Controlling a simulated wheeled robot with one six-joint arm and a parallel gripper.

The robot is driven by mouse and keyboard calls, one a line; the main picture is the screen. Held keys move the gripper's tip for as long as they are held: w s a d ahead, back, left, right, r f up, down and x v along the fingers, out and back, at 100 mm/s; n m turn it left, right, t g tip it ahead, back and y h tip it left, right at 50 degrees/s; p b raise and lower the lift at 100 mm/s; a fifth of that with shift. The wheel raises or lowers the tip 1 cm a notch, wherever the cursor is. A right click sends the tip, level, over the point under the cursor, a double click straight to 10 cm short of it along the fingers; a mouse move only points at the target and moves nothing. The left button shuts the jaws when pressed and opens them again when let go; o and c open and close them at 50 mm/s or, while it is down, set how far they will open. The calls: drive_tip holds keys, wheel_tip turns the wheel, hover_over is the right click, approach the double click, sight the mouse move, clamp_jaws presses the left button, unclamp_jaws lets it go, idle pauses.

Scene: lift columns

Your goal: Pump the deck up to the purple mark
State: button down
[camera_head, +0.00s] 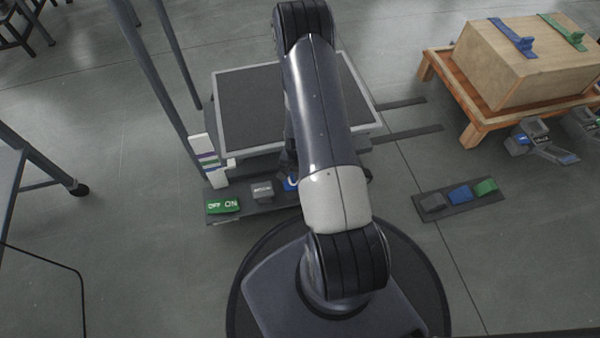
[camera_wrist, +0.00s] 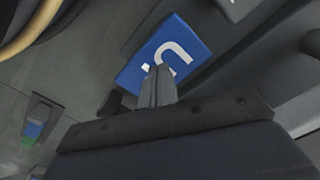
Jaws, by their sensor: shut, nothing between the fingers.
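The lift deck (camera_head: 250,108) is a dark grey platform with a pale frame. A white scale board (camera_head: 199,147) stands at its left front corner, with a purple mark (camera_head: 207,156) across it; the deck's exact height against the mark is too small to tell. In front sit a green OFF/ON pedal (camera_head: 222,205), a grey pedal (camera_head: 262,190) and a blue pedal (camera_head: 290,184), partly hidden by my arm. In the wrist view my gripper (camera_wrist: 158,72) is shut and empty, its fingertips over the blue pedal (camera_wrist: 170,48) with a white curved symbol. Contact cannot be told.
A floor strip (camera_head: 428,214) with grey, blue and green pedals lies to the right. Metal posts rise at the left. Open floor lies front left.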

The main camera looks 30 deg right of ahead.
drive_tip(key=shift+r+p, duration=2)
drive_tip(key=shift+r, duration=1.25)
drive_tip(key=shift+f, duration=0.1)
drive_tip(key=shift+f+b, duration=2.85)
drive_tip(key=shift+f, duration=0.4)
drive_tip(key=shift+r+p, duration=2.2)
drive_tip(key=shift+r, duration=1.15)
drive_tip(key=shift+f, duration=0.15)
